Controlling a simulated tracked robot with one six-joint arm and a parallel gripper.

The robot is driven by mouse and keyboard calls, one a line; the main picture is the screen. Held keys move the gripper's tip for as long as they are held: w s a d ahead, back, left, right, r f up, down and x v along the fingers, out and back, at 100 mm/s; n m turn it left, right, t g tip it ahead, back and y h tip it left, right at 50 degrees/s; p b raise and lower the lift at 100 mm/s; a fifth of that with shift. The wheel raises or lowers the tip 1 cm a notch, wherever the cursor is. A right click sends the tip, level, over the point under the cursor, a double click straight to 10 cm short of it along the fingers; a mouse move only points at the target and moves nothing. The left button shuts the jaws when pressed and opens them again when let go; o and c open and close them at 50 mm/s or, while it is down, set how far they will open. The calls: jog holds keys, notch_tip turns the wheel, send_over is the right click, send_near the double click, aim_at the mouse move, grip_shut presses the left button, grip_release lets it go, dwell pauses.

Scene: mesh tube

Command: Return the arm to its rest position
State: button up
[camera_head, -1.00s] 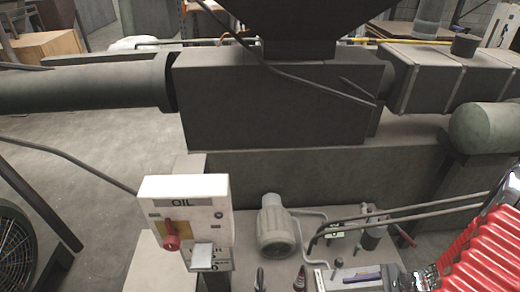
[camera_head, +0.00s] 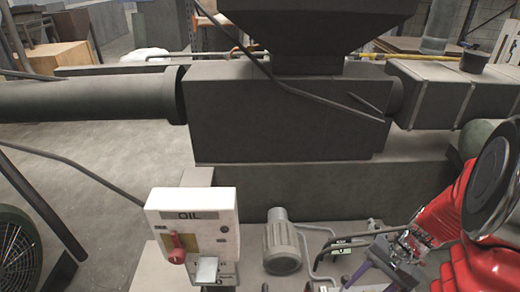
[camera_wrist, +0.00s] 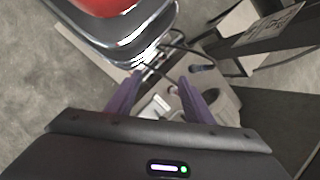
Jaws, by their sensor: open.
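My gripper (camera_wrist: 160,80) shows in the wrist view with its two purple fingers spread apart and nothing held between them. Machine parts lie beyond the fingers, blurred. Part of my red and chrome arm (camera_wrist: 125,30) also shows at the top of the wrist view. In the head view, purple parts at the lower right, near the arm, look like the gripper, but the fingertips are not clear there.
A white OIL box (camera_head: 193,226) with a red knob stands at the front of a large grey machine (camera_head: 290,115). A small motor (camera_head: 282,248) sits to its right. Thin rods and fittings lie close to my arm. Open floor (camera_head: 110,130) shows at the left.

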jog(key=a+r+n+t+h, duration=0.2)
jog(key=a+r+n, duration=0.3)
jog(key=r, duration=0.6)
jog(key=a+r+n+t+h, duration=0.2)
jog(key=a+r+n+t, duration=0.2)
jog(key=a+r, duration=0.5)
notch_tip(320, 180, up, 2)
jog(key=shift+s+r+n+t+h, duration=0.3)
jog(key=shift+s+n+h, duration=0.1)
jog(key=shift+n, duration=0.4)
jog(key=shift+a+f, duration=0.1)
jog(key=shift+c, duration=0.2)
